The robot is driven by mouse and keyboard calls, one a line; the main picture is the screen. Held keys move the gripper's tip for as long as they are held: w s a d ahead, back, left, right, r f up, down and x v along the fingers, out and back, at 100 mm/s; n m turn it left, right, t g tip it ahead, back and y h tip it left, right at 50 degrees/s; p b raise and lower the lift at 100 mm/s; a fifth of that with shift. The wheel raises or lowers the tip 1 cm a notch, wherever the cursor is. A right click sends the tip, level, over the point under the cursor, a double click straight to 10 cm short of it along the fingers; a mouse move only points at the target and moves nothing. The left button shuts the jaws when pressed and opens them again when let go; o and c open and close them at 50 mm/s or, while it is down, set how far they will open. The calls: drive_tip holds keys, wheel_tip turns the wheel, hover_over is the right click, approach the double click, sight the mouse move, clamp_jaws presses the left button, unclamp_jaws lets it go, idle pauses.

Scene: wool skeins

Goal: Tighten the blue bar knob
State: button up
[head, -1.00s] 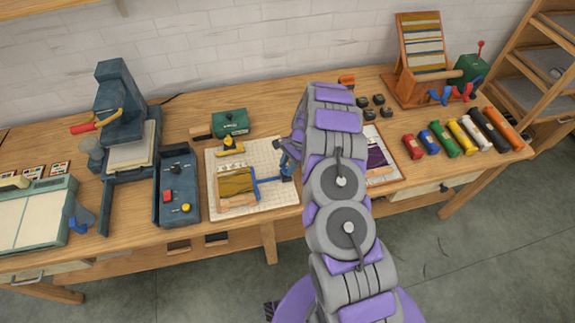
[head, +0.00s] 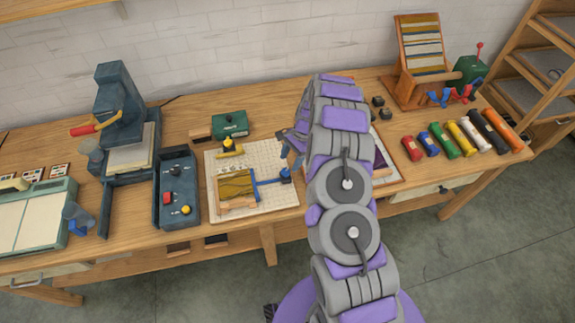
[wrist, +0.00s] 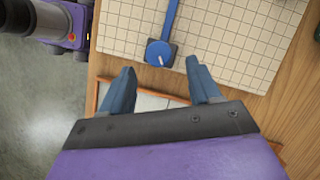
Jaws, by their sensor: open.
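The blue bar knob (head: 285,174) sits at the right end of a blue bar (head: 266,181) on a white gridded board (head: 270,207). In the wrist view the round blue knob (wrist: 159,53) has a white mark on top and a dark base, near the board's edge. My gripper (head: 291,148) is just behind the knob in the head view, partly hidden by my arm. In the wrist view my gripper (wrist: 160,66) is open, its two blue-grey fingers spread either side of the knob in the picture. I see no contact. Nothing is between the fingers.
A wooden-edged block (head: 236,186) and a yellow clamp (head: 229,147) are on the board. A dark control box (head: 177,189) stands left. A framed piece (head: 391,172) lies right, partly behind my arm. Several coloured rolls (head: 447,142) lie further right.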

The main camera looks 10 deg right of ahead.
drive_tip(key=v, duration=1.3)
drive_tip(key=shift+f, duration=0.1)
drive_tip(key=s+a+r+n+h+b, duration=0.1)
drive_tip(key=s+a+r+n+b, duration=0.1)
drive_tip(key=s+a+r+n, duration=0.45)
drive_tip(key=s+a+r+n+b, duration=0.1)
drive_tip(key=s+a+r+b, duration=0.15)
drive_tip(key=s+r, duration=0.8)
drive_tip(key=s+d+f+n+h+b, duration=0.1)
drive_tip(key=s+n, duration=0.1)
drive_tip(key=s, duration=1.2)
drive_tip(key=s+d+f+n+h+b, duration=0.1)
drive_tip(key=s+f+n+h, duration=0.1)
drive_tip(key=s, duration=1.2)
drive_tip(key=shift+f+n+b, duration=0.2)
drive_tip(key=shift+n+b, duration=0.2)
drive_tip(key=shift+n, duration=0.45)
